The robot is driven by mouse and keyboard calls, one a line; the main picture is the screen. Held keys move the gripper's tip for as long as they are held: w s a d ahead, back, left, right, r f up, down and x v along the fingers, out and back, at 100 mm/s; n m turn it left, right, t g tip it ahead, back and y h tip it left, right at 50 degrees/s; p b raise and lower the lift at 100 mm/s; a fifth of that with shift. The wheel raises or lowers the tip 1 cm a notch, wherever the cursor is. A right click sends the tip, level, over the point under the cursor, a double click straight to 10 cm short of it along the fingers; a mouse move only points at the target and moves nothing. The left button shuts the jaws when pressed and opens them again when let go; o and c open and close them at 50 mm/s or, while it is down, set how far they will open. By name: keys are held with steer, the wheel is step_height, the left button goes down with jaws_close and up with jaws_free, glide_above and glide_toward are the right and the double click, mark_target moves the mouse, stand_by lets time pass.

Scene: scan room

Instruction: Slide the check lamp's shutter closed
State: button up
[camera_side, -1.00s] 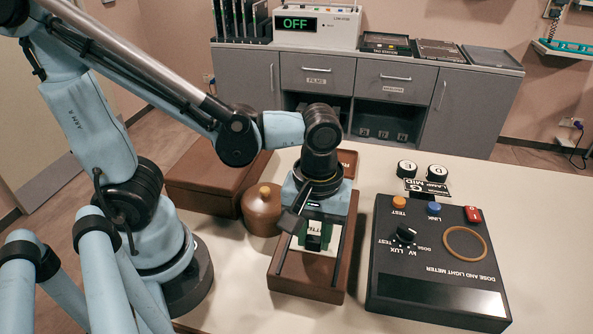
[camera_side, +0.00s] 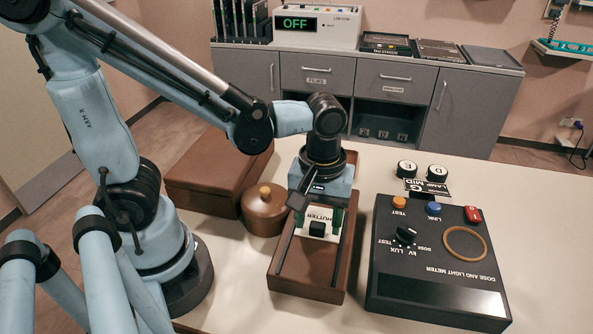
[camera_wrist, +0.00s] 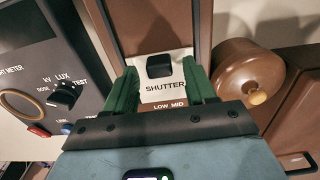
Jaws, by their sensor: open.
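The check lamp is a long brown box (camera_side: 274,281) with dark rails along its top, on the table in the side view. Its shutter (camera_side: 329,234) is a pale plate lettered SHUTTER with a black knob (camera_side: 317,228). The plate lies toward the far part of the box, with bare brown surface on the near side. In the wrist view the shutter (camera_wrist: 164,94) and its knob (camera_wrist: 159,67) show. My gripper (camera_wrist: 161,78) is open, its green fingers on either side of the plate near the knob, with gaps to the knob. In the side view my gripper (camera_side: 319,222) hides the box's far part.
A black dose and light meter (camera_side: 437,270) stands close on the right. A brown lidded pot (camera_side: 264,210) and a brown case (camera_side: 215,178) are at left. The table's right side is clear.

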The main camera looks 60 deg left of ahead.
mark_target(318, 221)
steer(key=shift+r, duration=0.1)
step_height(318, 221, up, 12)
stand_by(0.8)
steer(key=shift+a, duration=0.1)
steer(key=w+a+f+m+t, duration=0.3)
steer(key=a+f+m+t, duration=0.1)
steer(key=a+m+t, duration=0.3)
steer(key=shift+a+f+m, duration=0.35)
steer(key=shift+m, duration=0.65)
stand_by(0.7)
